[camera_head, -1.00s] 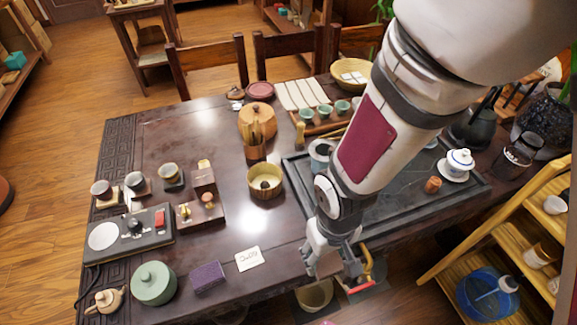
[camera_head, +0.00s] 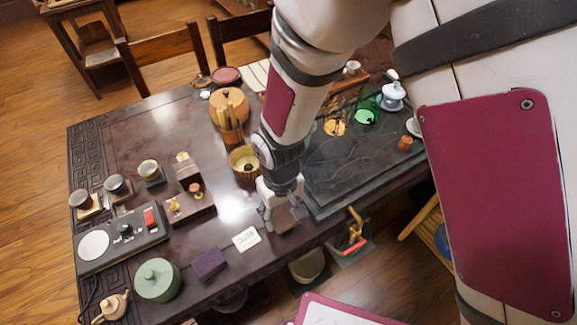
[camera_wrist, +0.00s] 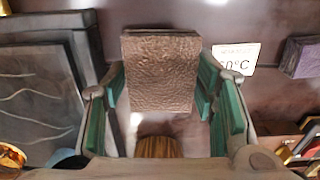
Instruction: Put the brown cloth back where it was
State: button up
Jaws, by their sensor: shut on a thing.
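The brown cloth (camera_wrist: 160,72) is a folded, textured rectangle between the green-padded fingers of my gripper (camera_wrist: 160,90) in the wrist view. In the head view the brown cloth (camera_head: 287,217) shows partly under my gripper (camera_head: 281,212), near the front edge of the dark table. The gripper is shut on the cloth. The cloth lies flat and level, at or just above the tabletop; I cannot tell whether it touches.
A white card (camera_head: 246,239) lies left of the cloth, with a purple block (camera_head: 209,264) beyond it. The black tea tray (camera_head: 345,178) is to the right. A bamboo bowl (camera_head: 243,168) stands behind the gripper. Bare tabletop (camera_head: 225,215) lies left of the gripper.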

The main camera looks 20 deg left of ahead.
aim_at(277, 210)
jog(key=shift+w+a+f, duration=0.1)
jog(key=shift+w+a, duration=0.75)
jog(key=shift+w+a+f, duration=0.1)
jog(key=shift+f, duration=1.7)
jog(key=shift+f, duration=0.1)
jog(key=o, duration=1.1)
notch_tip(277, 210, up, 12)
jog(key=shift+r, duration=0.15)
